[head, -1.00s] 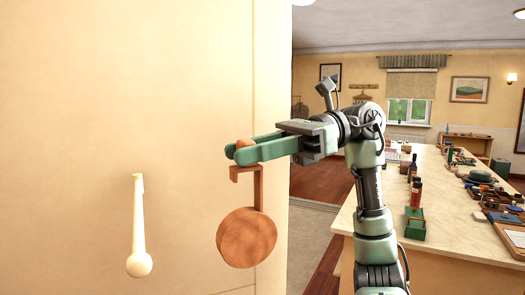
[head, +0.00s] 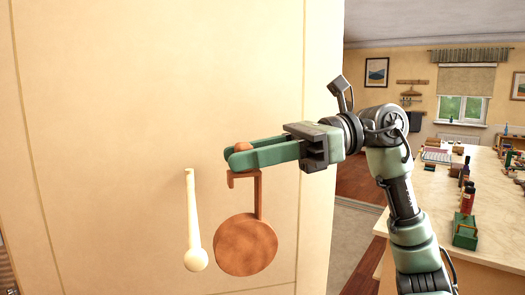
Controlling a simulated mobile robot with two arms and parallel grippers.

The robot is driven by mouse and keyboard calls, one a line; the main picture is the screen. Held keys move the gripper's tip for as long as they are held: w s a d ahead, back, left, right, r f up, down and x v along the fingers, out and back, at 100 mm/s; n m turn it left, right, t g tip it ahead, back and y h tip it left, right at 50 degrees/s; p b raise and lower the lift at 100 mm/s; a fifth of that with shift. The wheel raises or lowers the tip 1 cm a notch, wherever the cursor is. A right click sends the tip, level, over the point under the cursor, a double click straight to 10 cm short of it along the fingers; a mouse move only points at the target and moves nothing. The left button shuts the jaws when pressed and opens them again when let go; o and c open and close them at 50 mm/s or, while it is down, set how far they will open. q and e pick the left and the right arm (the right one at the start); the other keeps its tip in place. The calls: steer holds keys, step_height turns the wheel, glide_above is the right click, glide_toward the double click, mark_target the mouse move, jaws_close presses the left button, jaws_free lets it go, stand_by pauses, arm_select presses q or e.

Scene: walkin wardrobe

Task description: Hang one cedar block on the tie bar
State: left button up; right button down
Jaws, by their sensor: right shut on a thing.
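My right gripper (head: 240,156) is shut on the top knob of the cedar block (head: 245,245), a reddish-brown round disc below a squared hook. The block hangs upright from the fingers in front of a cream panel. The tie bar (head: 191,215), a pale rod with a round ball end, sticks out from the panel just left of the disc. In the picture the hook opening lies to the right of and about level with the bar's far upper end. The block appears apart from the bar; the depth between them is hard to tell. My left gripper is not in view.
The cream panel (head: 110,120) fills the left and middle of the view. A pale-topped island (head: 490,215) at the right carries bottles, a green caddy (head: 466,232) and several small items. A strip of floor shows between panel and island.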

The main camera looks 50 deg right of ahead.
mark_target(194, 197)
steer(key=shift+r+p+x, duration=0.2)
steer(key=shift+p+x, duration=0.25)
steer(key=shift+x, duration=0.9)
steer(key=p+x, duration=0.1)
steer(key=x, duration=0.4)
steer(key=shift+f+b, duration=0.45)
steer(key=shift+f, duration=0.15)
steer(key=shift+f+b, duration=0.25)
steer(key=shift+b, duration=0.1)
steer(key=c, duration=1)
jaws_free()
